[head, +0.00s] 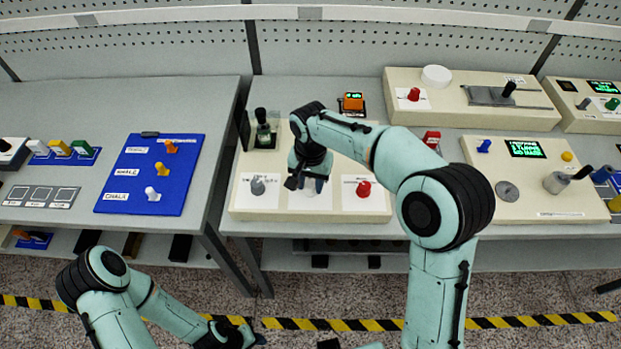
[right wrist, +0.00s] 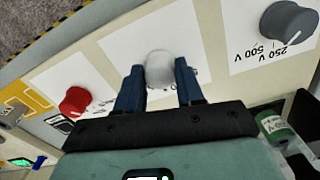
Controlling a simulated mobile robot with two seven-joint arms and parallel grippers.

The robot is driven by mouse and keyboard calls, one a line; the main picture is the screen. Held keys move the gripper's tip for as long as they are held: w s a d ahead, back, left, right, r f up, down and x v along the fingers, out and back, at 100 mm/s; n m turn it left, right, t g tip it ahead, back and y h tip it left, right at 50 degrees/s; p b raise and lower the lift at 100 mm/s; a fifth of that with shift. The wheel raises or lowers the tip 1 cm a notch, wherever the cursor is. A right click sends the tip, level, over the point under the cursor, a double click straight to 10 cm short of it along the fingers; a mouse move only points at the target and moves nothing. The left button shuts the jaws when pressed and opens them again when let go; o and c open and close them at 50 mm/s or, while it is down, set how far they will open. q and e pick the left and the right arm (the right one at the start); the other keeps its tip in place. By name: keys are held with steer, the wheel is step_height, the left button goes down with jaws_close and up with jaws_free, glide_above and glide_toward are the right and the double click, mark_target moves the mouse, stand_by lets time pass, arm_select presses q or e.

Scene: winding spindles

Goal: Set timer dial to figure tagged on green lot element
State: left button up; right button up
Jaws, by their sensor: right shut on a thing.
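My right gripper (head: 308,180) is over the middle of a cream panel (head: 240,205). In the right wrist view its two blue fingers (right wrist: 158,88) are shut on a pale round knob (right wrist: 159,66) on a white plate; its scale is mostly hidden. Which knob is the timer dial cannot be read. A green block (head: 82,147) stands in a blue rack at the left; no figure on it is legible.
A grey knob (head: 258,186) marked in volts and a red knob (head: 363,188) flank the held knob. A blue board (head: 125,185) with coloured pegs lies left. Other cream panels (head: 480,205) with knobs and green displays stand right.

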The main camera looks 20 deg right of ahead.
mark_target(311, 184)
steer(key=n+p, duration=0.1)
steer(key=n, duration=0.4)
steer(key=shift+r+n, duration=0.1)
steer(key=shift+n, duration=0.2)
arm_select(q)
steer(key=w+r, duration=0.1)
steer(key=w+r+p, duration=0.1)
steer(key=w+r, duration=0.1)
steer(key=shift+w+r, duration=0.1)
steer(key=shift+r, duration=0.2)
arm_select(e)
steer(key=n, duration=0.5)
steer(key=shift+n, duration=0.4)
steer(key=o, duration=1)
steer(key=shift+o, duration=0.2)
arm_select(q)
steer(key=shift+p, duration=0.3)
steer(key=shift+w+r+t+p, duration=0.4)
steer(key=shift+w+r+p, duration=0.15)
steer(key=shift+w+r, duration=0.3)
arm_select(e)
step_height(311, 184, up, 13)
